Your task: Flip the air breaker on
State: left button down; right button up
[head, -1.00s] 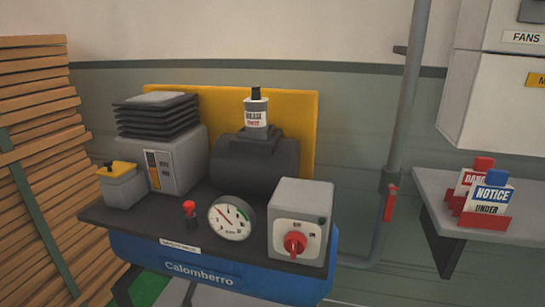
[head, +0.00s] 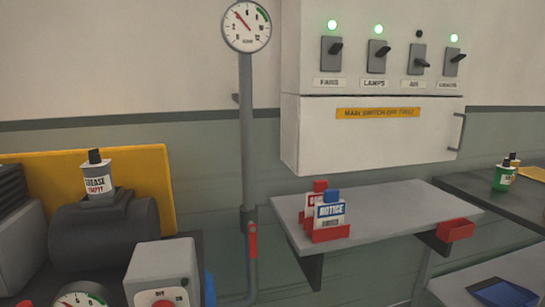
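The AIR breaker (head: 419,60) is third from the left in a row of switches on the white wall panel (head: 300,60). Its small black lever points to the right and sits lower than its neighbours' levers. The lamp (head: 419,34) above it is dark. The FANS breaker (head: 331,53), the LAMPS breaker (head: 376,54) and the rightmost breaker (head: 454,62) have levers tilted up and green lamps lit above them. Neither of my grippers is in view.
Below the switches is a closed cabinet door (head: 360,140) with a yellow main-switch label. A pipe with a gauge (head: 246,25) and red handle (head: 253,242) stands left. The compressor (head: 110,230) is lower left.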

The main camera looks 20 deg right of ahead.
aim_at(420, 61)
jog(key=z, duration=1.25)
